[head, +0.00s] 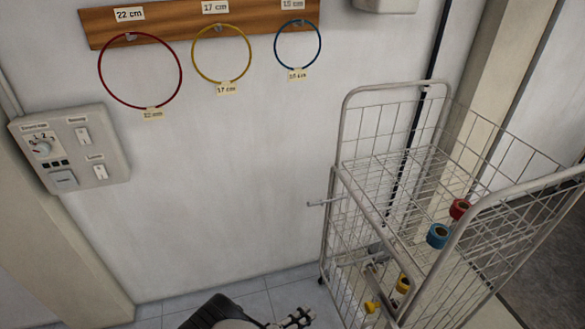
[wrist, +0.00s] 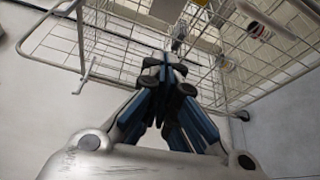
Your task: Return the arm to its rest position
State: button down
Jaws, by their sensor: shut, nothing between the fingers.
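My gripper (wrist: 164,66) reaches away from the camera in the wrist view, its dark blue-grey fingers together with nothing between them. In the head view, part of my gripper (head: 298,318) shows at the bottom edge, low in front of the wall and left of the wire cart (head: 350,215). In the wrist view, the cart's wire side (wrist: 60,38) lies beyond the fingers. I cannot tell whether the fingertips touch it. Most of my arm is out of the head view.
The cart holds a blue drum (head: 438,236), a red drum (head: 459,208) and yellow items (head: 403,284) lower down. Red (head: 101,82), yellow (head: 194,60) and blue (head: 276,50) hoops hang on the wall. A switch panel (head: 70,148) is at left. Some floor (head: 270,290) is clear.

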jog(key=d+r+m+g+y, duration=0.1)
jog(key=d+r+m+g, duration=0.4)
jog(key=r, duration=0.9)
jog(key=d+r+m+g+y, duration=0.2)
jog(key=d+r+g, duration=0.3)
jog(key=r, duration=0.8)
jog(key=s+d+r+m+t+y, duration=0.1)
jog(key=s+r+m+t+y, duration=0.1)
jog(key=s+r+y, duration=0.8)
jog(key=shift+s+d+r+m+t, duration=0.35)
jog(key=shift+s+r+t, duration=0.35)
jog(key=shift+s+r, duration=3.25)
jog(key=shift+s+f, duration=0.2)
jog(key=shift+f, duration=0.1)
